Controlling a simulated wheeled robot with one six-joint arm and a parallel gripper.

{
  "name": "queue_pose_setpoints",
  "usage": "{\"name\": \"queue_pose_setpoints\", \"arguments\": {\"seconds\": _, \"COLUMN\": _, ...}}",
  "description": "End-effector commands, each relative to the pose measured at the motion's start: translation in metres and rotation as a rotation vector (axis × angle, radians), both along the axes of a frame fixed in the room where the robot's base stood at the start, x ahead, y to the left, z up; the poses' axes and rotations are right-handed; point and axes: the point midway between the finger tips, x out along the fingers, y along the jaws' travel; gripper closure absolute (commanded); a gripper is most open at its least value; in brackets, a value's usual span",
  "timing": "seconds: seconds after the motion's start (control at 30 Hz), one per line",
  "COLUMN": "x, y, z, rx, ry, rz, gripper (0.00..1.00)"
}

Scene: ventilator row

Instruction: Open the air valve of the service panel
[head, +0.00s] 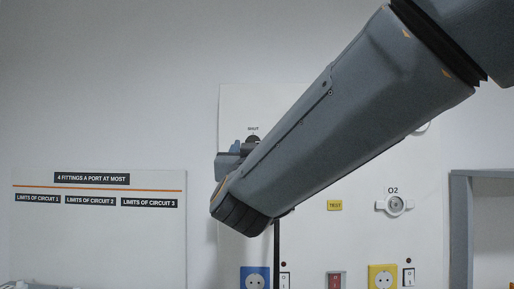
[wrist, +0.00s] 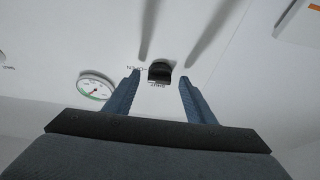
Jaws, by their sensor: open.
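The service panel (head: 310,110) is the white board on the wall, partly hidden by my arm. A dark knob, which looks like the air valve (head: 253,139), sits on it under the label SHUT. In the wrist view the black knob (wrist: 160,72) lies between the tips of my two blue-grey fingers, with a gap on each side. My gripper (wrist: 159,77) is open and holds nothing. In the head view my gripper (head: 231,160) shows only in part beside the knob. I cannot tell whether the fingertips reach around the knob in depth.
A round gauge (wrist: 96,89) sits left of the knob in the wrist view. An O2 outlet (head: 395,205), a yellow TEST label (head: 335,205), a blue socket (head: 254,278) and a yellow socket (head: 382,277) are on the panel. A sign board (head: 98,235) hangs at left.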

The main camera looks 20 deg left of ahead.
Motion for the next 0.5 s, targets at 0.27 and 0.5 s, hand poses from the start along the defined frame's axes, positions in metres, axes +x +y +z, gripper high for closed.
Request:
{"name": "queue_pose_setpoints", "arguments": {"seconds": 0.27, "x": -0.041, "y": -0.009, "z": -0.017, "rx": 0.0, "ry": -0.001, "rz": 0.002, "gripper": 0.5}}
{"name": "queue_pose_setpoints", "arguments": {"seconds": 0.5, "x": -0.057, "y": -0.014, "z": -0.024, "rx": 0.0, "ry": -0.001, "rz": 0.0, "gripper": 0.5}}
